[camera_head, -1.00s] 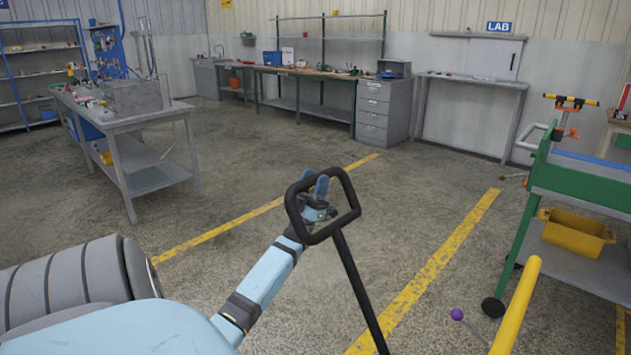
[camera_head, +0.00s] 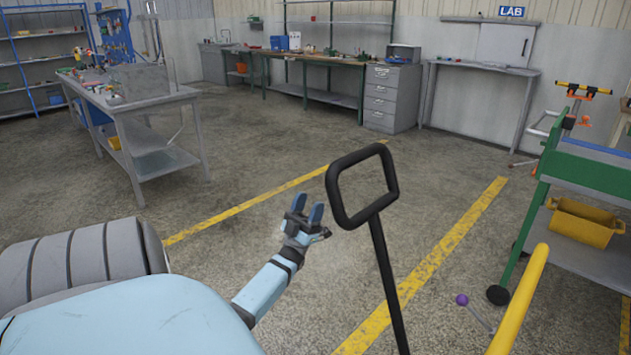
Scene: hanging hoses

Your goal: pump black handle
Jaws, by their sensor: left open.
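The black handle (camera_head: 384,262) is a dark shaft topped by a rounded four-sided loop, standing tilted in the middle of the head view. Its lower end runs out of the bottom of the picture. My left gripper (camera_head: 306,213) is open and empty, with two blue fingers pointing up. It shows just left of the loop, with a gap between them in the picture. My right gripper is not in view.
A yellow bar (camera_head: 521,305) rises at the lower right, beside a purple knob (camera_head: 462,299). A green cart (camera_head: 588,172) with a yellow bin (camera_head: 585,222) stands at the right. A grey table (camera_head: 165,97) stands at the left. The floor between is clear.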

